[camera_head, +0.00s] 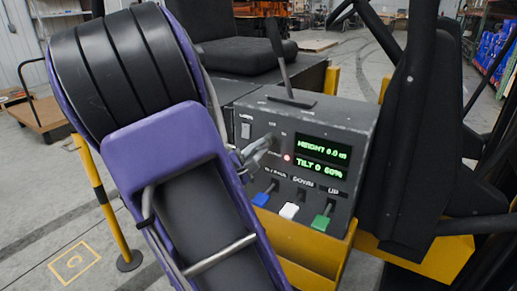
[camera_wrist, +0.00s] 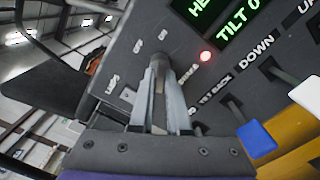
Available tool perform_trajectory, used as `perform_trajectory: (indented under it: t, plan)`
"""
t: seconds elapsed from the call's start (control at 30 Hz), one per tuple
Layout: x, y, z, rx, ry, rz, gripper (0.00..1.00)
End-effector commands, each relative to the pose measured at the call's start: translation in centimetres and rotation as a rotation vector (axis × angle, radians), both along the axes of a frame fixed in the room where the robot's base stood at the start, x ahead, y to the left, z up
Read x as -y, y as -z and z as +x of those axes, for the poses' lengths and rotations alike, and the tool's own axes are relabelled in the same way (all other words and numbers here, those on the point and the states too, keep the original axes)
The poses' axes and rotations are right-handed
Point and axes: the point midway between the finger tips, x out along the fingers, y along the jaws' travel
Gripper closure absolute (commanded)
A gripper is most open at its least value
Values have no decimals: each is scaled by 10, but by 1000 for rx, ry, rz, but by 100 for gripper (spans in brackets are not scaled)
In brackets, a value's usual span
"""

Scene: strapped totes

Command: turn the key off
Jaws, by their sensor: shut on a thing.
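The control panel (camera_head: 262,128) is a dark grey box face with labels, levers and lit displays. My gripper (camera_head: 262,148) reaches its left part, and its fingers also show in the wrist view (camera_wrist: 160,82). The fingers are shut on the key (camera_wrist: 159,62), a small grey piece at the panel face. The key is mostly hidden between the fingertips, so its turned position cannot be read. A red lamp (camera_head: 287,157) glows just right of the fingers. The green display (camera_head: 322,150) is lit and reads height 0.0 m; the tilt line below it is also lit.
Below the displays are a blue lever (camera_head: 262,199), a white lever (camera_head: 289,211) and a green lever (camera_head: 320,222), close to my gripper. A tall black lever (camera_head: 278,58) rises behind the panel. A black seat back (camera_head: 408,140) stands at the right. A yellow-and-black post (camera_head: 104,205) stands left.

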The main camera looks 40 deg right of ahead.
Motion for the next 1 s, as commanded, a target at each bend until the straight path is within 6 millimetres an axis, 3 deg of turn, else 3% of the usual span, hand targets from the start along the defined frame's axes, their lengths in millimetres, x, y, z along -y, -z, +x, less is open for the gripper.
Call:
perform_trajectory:
  t: [0.37, 1.0]
  plan:
    - [0, -3, 0, -178, 0, -72, 100]
    - [0, -2, -1, -718, -1, -295, 100]
